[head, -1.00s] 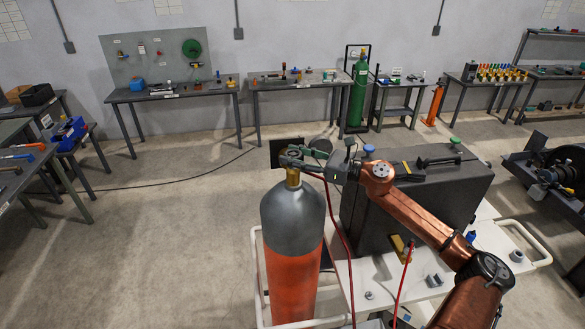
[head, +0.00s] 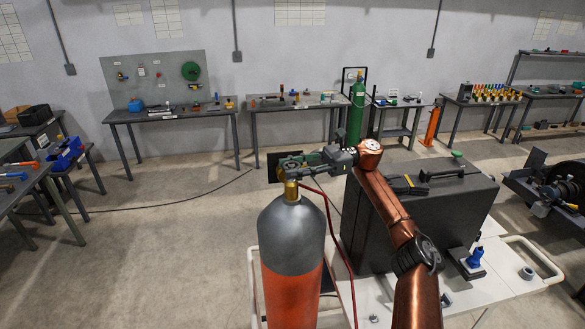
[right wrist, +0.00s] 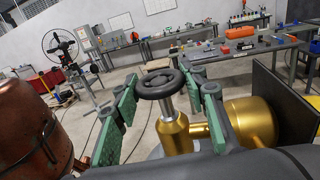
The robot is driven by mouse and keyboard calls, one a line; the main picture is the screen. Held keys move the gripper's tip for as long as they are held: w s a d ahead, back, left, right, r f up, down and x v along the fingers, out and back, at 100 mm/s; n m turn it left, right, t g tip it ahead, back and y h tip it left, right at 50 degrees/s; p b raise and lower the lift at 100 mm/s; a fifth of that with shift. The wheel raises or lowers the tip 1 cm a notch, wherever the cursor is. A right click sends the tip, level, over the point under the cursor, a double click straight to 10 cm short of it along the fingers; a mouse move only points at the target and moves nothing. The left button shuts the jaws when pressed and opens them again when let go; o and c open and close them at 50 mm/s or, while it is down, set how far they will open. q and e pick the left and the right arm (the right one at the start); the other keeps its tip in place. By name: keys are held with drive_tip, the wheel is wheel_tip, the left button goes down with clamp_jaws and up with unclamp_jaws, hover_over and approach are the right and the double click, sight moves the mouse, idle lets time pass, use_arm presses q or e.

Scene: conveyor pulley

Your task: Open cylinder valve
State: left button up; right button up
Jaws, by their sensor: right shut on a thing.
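The gas cylinder (head: 291,255) stands upright in front of me, with an orange-red body and grey shoulder. Its brass valve (head: 291,188) is on top. The right wrist view shows the brass valve body (right wrist: 173,132) and the dark round handwheel (right wrist: 160,83) on its stem. My right gripper (head: 287,165) is at the valve top, coming from the right. Its green-padded fingers (right wrist: 160,88) lie on both sides of the handwheel and are shut on it. In the head view the gripper hides most of the handwheel. My left gripper is not in view.
A large dark case (head: 425,215) stands on the white cart (head: 510,290) right of the cylinder. A red hose (head: 340,240) hangs between cylinder and case. Workbenches (head: 175,112) line the back wall, with a green cylinder (head: 356,110) among them.

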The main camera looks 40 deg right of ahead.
sight(292, 164)
drive_tip(key=shift+f+n+g, duration=0.15)
drive_tip(key=shift+n+g, duration=0.15)
drive_tip(key=shift+g, duration=0.1)
drive_tip(key=o, duration=1.2)
drive_tip(key=shift+c, duration=0.2)
drive_tip(key=shift+r, duration=0.25)
wheel_tip(292, 164, up, 10)
drive_tip(key=shift+f, duration=0.15)
